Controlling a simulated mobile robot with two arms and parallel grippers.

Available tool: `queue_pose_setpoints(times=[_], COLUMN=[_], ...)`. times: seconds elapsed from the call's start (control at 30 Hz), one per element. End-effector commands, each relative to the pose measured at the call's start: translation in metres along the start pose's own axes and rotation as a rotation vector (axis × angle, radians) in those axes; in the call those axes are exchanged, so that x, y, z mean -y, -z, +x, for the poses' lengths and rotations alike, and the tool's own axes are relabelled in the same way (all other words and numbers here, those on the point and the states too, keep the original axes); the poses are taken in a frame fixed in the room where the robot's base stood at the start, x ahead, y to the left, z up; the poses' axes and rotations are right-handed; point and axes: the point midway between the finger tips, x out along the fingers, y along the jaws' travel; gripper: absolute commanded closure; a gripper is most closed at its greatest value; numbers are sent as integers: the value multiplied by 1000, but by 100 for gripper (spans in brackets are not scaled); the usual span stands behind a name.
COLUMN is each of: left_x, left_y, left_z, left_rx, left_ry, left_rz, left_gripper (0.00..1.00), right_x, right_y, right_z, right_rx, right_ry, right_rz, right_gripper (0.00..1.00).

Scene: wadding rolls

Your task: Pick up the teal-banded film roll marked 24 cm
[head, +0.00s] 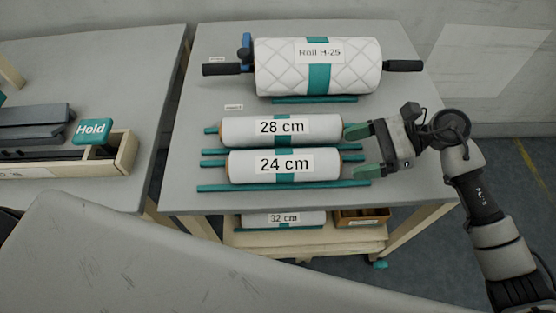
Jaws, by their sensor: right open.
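The teal-banded film roll marked 24 cm (251,166) lies across the table between teal rails, its label facing up. Just behind it lies a similar teal-banded roll marked 28 cm (240,130). My right gripper (356,151) is open and empty, reaching in from the right. Its green-padded fingertips point left, by the right ends of the two rolls. One pad is near the 28 cm roll's end and the other is near the 24 cm roll's end. I cannot tell whether they touch. My left gripper is not in view.
A 32 cm roll (255,219) and a wooden box (347,218) sit on the shelf below. On the left table is a wooden tray with a Hold sign (92,130). The table's right side (425,175) is clear.

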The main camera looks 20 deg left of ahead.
Motion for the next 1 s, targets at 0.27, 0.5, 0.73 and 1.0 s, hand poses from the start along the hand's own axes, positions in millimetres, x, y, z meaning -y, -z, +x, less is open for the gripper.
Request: queue_pose_setpoints(times=[0.27,0.5,0.73,1.0], left_x=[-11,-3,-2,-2], left_y=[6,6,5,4], left_z=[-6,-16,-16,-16], left_rx=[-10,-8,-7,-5], left_ry=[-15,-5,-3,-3], left_rz=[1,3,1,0], left_gripper=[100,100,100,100], right_x=[-1,-4,-4,-4], right_y=[-1,1,3,3], right_z=[25,60,70,69], right_rx=[2,2,-1,-1], right_ry=[-1,-1,1,0], right_rz=[2,1,1,1], right_gripper=[16,16,16,39])
